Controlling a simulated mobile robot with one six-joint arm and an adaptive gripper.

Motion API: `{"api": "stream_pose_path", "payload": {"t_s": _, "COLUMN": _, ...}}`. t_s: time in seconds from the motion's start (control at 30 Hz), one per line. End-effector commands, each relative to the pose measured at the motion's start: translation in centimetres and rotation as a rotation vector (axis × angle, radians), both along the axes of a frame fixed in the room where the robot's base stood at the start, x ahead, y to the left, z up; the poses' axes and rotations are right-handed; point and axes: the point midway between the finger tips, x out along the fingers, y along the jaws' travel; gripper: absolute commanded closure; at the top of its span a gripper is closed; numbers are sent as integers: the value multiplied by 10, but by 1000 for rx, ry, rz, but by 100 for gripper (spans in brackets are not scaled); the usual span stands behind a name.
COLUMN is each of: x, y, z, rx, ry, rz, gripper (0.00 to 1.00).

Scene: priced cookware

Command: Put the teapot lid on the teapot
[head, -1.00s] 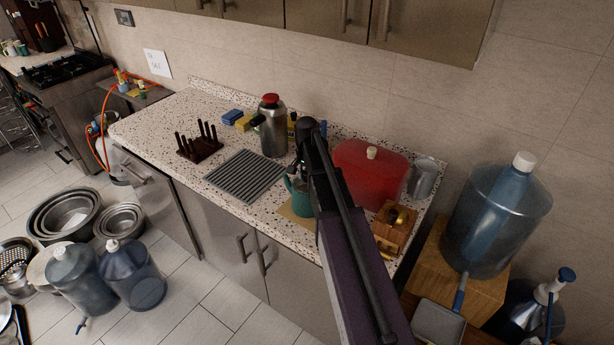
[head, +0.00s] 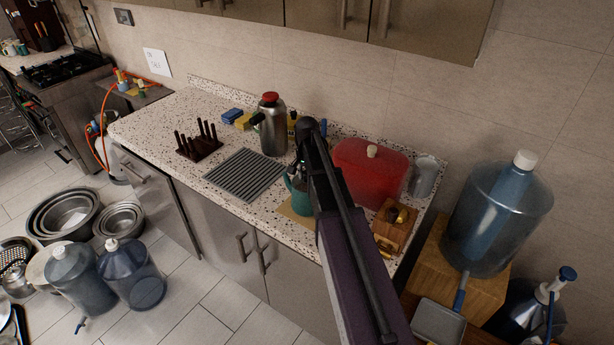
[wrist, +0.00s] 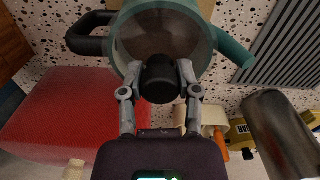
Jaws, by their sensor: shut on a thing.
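The teal teapot (head: 300,198) stands on the counter in the head view, partly hidden behind my arm. In the wrist view the teapot (wrist: 235,50) shows its spout to the right and its dark handle to the left. My gripper (wrist: 160,82) is shut on the dark knob of the teapot lid (wrist: 159,74), over the near part of the teapot's round top. The rest of the lid is hard to make out against the teapot. I cannot tell whether the lid touches the rim. In the head view my arm hides the lid.
A red box-like container (head: 368,172) stands close to the right of my arm. A steel flask (head: 272,128) with a red top stands behind, left of my arm. A grey ribbed mat (head: 243,174) lies left of the teapot. A wooden block (head: 394,225) is at the right front.

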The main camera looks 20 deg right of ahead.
Motion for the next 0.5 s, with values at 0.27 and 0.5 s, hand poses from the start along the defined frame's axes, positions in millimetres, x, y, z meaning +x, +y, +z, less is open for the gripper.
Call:
{"api": "stream_pose_path", "payload": {"t_s": 0.27, "x": 0, "y": 0, "z": 0, "rx": 0, "ry": 0, "rz": 0, "gripper": 45}}
{"api": "stream_pose_path", "payload": {"t_s": 0.5, "x": 0, "y": 0, "z": 0, "rx": 0, "ry": 0, "rz": 0, "gripper": 17}}
